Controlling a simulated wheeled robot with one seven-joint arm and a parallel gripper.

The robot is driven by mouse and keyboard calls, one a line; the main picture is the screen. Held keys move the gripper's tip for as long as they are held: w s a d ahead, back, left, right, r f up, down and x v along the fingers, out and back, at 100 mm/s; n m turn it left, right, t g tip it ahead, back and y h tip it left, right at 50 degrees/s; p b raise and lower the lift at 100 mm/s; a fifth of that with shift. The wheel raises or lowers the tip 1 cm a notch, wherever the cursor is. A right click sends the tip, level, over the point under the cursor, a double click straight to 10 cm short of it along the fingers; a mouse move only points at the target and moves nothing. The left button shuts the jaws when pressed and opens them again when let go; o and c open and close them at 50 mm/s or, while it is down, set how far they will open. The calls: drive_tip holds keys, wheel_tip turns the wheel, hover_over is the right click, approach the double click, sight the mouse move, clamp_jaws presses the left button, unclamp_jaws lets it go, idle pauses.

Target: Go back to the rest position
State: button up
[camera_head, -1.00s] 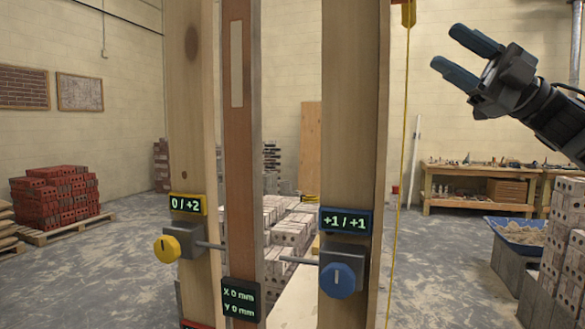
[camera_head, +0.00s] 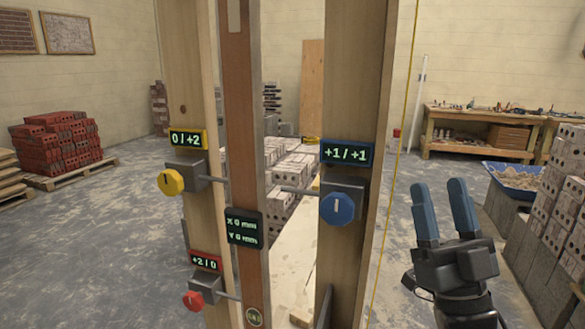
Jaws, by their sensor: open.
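My gripper (camera_head: 443,192) is at the right of the head view, low, with its two blue fingers pointing up. The fingers are apart with nothing between them. It stands clear of the wooden frame to its left. On that frame are a yellow knob (camera_head: 171,182) with a display (camera_head: 188,139) reading 0 / +2, a blue knob (camera_head: 338,208) with a display (camera_head: 347,154) reading +1 / +1, and a red knob (camera_head: 193,301) with a display (camera_head: 205,261) reading +2 / 0. A centre display (camera_head: 244,229) reads X 0 mm, Y 0 mm.
A yellow string (camera_head: 397,150) runs down between the frame and my gripper. A blue tub (camera_head: 515,178) of mortar and stacked blocks (camera_head: 558,215) stand at the right. A workbench (camera_head: 480,133) is behind. Red bricks (camera_head: 58,143) sit on a pallet at the left.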

drive_tip(key=s+a+f+m+g+h, duration=0.2)
drive_tip(key=s+f+m+g+h, duration=0.6)
drive_tip(key=s+f, duration=1.05)
drive_tip(key=s+d+f+n+g, duration=0.1)
drive_tip(key=s+n+g, duration=0.1)
drive_tip(key=s, duration=0.9)
drive_tip(key=s+d+f+n+g, duration=0.2)
drive_tip(key=s+g, duration=0.1)
drive_tip(key=s, duration=0.8)
drive_tip(key=shift+d+f+g+y, duration=0.25)
drive_tip(key=shift+g+y, duration=0.15)
drive_tip(key=shift+c, duration=0.2)
